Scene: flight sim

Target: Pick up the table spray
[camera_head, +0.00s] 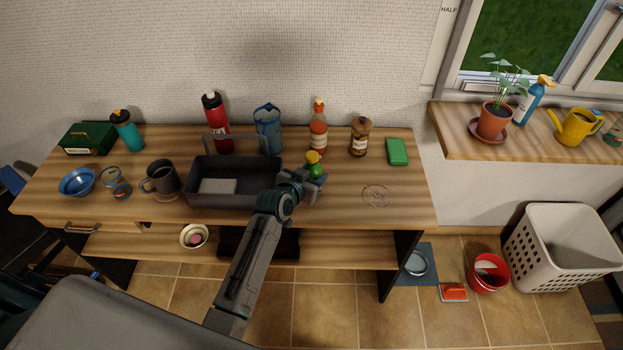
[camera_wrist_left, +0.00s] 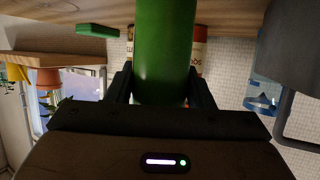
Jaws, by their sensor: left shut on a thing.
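The table spray is a green bottle with a yellow top (camera_head: 313,158), just right of the dark caddy on the wooden table. My left gripper (camera_head: 308,187) reaches it from the front and is shut on its body, hiding its lower part in the head view. In the left wrist view the green bottle (camera_wrist_left: 163,45) stands between the two fingers (camera_wrist_left: 160,88), which touch its sides. I cannot tell whether its base is on the table. My right gripper is not in view.
The dark caddy (camera_head: 205,198) with a handle is close left of the gripper. A sauce bottle (camera_head: 318,138), a brown jar (camera_head: 360,140) and a blue pitcher (camera_head: 267,130) stand behind. A glass (camera_head: 376,194) and green box (camera_head: 396,151) are right. A blue spray bottle (camera_head: 532,102) is on the windowsill.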

